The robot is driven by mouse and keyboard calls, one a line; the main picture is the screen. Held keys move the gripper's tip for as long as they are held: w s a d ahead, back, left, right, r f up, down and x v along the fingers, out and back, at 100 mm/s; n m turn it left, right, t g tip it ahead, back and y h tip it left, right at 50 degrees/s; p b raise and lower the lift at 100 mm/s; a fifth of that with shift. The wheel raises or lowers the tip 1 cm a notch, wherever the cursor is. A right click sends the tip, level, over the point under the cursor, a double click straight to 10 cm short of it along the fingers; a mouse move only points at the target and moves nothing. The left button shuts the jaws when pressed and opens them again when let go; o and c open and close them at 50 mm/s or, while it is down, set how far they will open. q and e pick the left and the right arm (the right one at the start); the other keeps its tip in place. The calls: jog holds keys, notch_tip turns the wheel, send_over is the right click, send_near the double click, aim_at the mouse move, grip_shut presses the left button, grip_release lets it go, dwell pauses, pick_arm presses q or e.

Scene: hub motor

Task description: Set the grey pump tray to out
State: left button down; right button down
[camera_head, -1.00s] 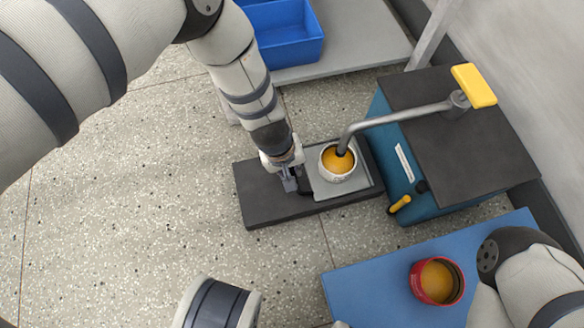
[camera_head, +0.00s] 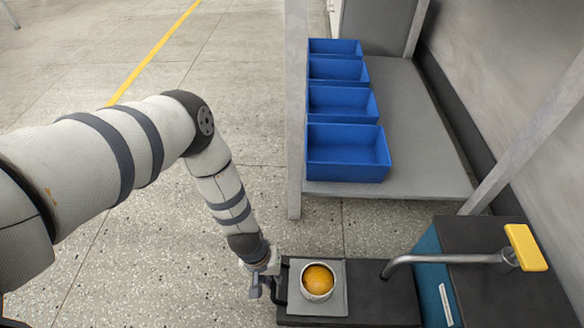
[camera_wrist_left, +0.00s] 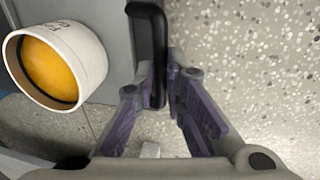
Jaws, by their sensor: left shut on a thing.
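The grey pump tray (camera_head: 338,272) sits at the left end of the black base (camera_head: 385,300). On it stands a white pot (camera_head: 303,284) with orange contents. The tray and pot are left of the pump's bent grey spout (camera_head: 415,258), apart from it. My left gripper (camera_head: 268,286) is at the tray's left edge, shut on the black tray handle (camera_head: 280,282). In the left wrist view the fingers (camera_wrist_left: 166,80) close around the handle (camera_wrist_left: 155,45), and the pot (camera_wrist_left: 88,55) stands beside it. My right gripper is out of view.
The teal pump housing (camera_head: 430,285) with a dark top and yellow lever (camera_head: 525,248) stands at right. Several blue bins (camera_head: 345,165) stand on a grey shelf (camera_head: 430,150) behind, with metal posts. The floor at left is clear.

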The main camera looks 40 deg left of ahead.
pick_arm(q)
jog(key=shift+s+a, duration=0.35)
jog(key=shift+a, duration=0.2)
jog(key=shift+s+a, duration=0.3)
jog(key=shift+a, duration=0.25)
jog(key=c, duration=1.7)
grip_release()
jog(key=shift+s+a, duration=0.1)
jog(key=shift+o, duration=0.2)
jog(key=shift+r, duration=0.1)
notch_tip(320, 180, up, 12)
jog(key=s+a, duration=0.1)
jog(key=shift+a+f, duration=0.2)
jog(key=shift+a, duration=0.2)
jog(key=shift+s, duration=0.1)
